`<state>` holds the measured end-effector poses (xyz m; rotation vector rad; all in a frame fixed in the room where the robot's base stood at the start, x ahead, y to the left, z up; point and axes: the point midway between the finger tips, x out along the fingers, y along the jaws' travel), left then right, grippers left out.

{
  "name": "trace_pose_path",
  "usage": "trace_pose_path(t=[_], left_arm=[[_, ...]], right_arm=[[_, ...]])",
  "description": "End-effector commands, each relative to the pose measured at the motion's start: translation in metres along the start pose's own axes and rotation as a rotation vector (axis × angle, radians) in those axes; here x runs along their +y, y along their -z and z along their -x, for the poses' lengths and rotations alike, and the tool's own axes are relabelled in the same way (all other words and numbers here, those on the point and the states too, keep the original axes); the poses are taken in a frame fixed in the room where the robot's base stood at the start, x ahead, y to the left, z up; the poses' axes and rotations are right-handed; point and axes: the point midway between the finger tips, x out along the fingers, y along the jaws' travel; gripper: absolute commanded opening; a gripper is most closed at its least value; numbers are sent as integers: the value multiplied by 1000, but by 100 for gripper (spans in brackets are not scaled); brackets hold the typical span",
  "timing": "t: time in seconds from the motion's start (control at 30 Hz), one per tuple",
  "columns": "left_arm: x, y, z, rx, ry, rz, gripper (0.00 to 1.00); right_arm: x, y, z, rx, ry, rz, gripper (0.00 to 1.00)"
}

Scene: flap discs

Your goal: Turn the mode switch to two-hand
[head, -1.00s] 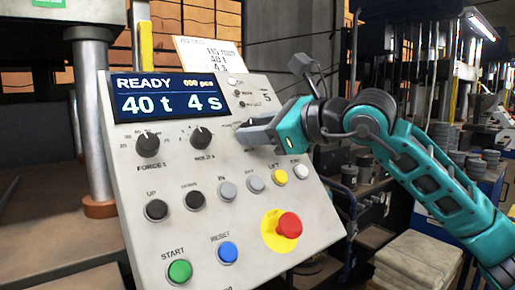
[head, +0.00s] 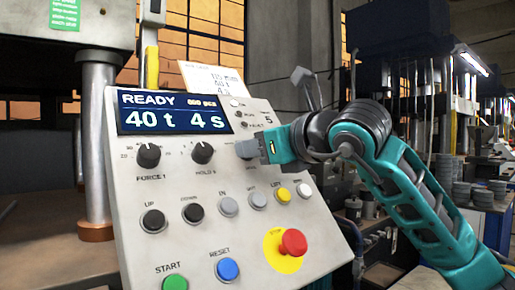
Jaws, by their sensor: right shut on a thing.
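The sloping light-grey control panel (head: 140,215) stands in the middle. My right gripper (head: 246,149) reaches in from the right and is shut at the third place in the knob row, on what I take to be the mode switch. The fingers hide that switch, so its pointer and setting cannot be read. To its left are the black FORCE knob (head: 148,155) and HOLD knob (head: 202,152). The display (head: 173,113) reads READY, 40 t, 4 s. My left gripper is not in view.
Below the knobs are several push buttons, with a green START button (head: 175,284) and blue RESET button (head: 228,269). A red emergency stop (head: 293,242) on a yellow disc sits lower right. A paper note (head: 212,77) stands above the panel. A press column (head: 98,140) is at left.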

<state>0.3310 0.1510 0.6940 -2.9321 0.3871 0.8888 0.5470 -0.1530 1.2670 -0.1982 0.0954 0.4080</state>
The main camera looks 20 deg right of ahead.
Motion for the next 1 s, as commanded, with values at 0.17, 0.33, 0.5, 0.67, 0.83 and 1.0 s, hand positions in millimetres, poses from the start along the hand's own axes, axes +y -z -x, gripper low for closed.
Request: trace_pose_path(t=[0.17,0.33,0.5,0.67,0.83,1.0], left_arm=[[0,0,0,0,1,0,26],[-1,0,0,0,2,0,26],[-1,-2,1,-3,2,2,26],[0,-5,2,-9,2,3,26],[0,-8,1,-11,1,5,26],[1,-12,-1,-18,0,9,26]], right_arm=[[-1,-1,0,-1,2,3,5],[0,0,0,-1,1,3,52],[0,0,0,-1,0,2,59],[0,0,1,-1,0,2,59],[0,0,16,-3,0,2,59],[-1,0,52,-4,2,5,59]])
